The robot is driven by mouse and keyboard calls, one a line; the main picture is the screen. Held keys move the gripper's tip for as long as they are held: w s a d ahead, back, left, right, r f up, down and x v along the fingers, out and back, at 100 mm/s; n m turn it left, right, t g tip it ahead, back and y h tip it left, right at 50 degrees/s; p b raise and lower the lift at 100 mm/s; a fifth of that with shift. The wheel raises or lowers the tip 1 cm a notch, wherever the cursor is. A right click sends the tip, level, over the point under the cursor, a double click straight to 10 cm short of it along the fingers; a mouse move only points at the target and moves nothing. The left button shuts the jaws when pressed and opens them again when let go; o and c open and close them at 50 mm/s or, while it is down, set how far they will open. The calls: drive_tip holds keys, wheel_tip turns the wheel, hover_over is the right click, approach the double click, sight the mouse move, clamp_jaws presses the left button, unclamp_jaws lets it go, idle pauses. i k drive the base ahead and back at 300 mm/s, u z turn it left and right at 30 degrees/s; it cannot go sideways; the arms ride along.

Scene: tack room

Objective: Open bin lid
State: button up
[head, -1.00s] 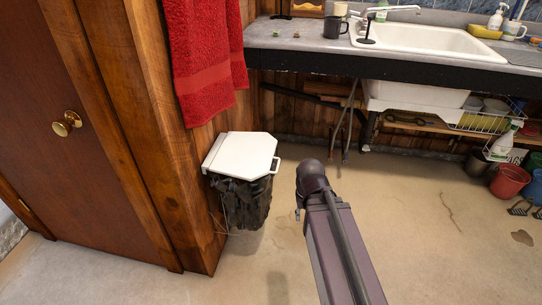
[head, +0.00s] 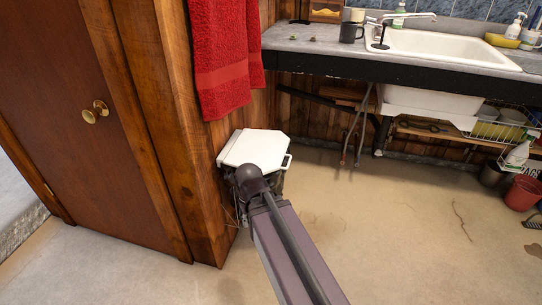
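The bin has a white lid (head: 254,149) with clipped corners, lying flat and shut, and it is fixed against the wooden wall. A small white handle (head: 287,161) sticks out at the lid's right side. The dark bin bag below the lid is mostly hidden behind my arm. My arm reaches in from the bottom of the picture, and its dark rounded wrist joint overlaps the lid's front edge in the view. My gripper's fingers are hidden behind the arm, so I cannot tell whether they touch the bin.
A red towel (head: 220,55) hangs on the wall just above the bin. A brown door (head: 75,110) with a brass knob is at the left. A counter with a white sink (head: 440,44) runs along the back. Buckets stand at the right, and the floor in the middle is clear.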

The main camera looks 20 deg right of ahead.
sight(266, 149)
drive_tip(key=u, duration=0.6)
drive_tip(key=k, duration=1.05)
drive_tip(key=z, duration=0.85)
drive_tip(key=i, duration=1)
drive_tip(key=u, duration=0.05)
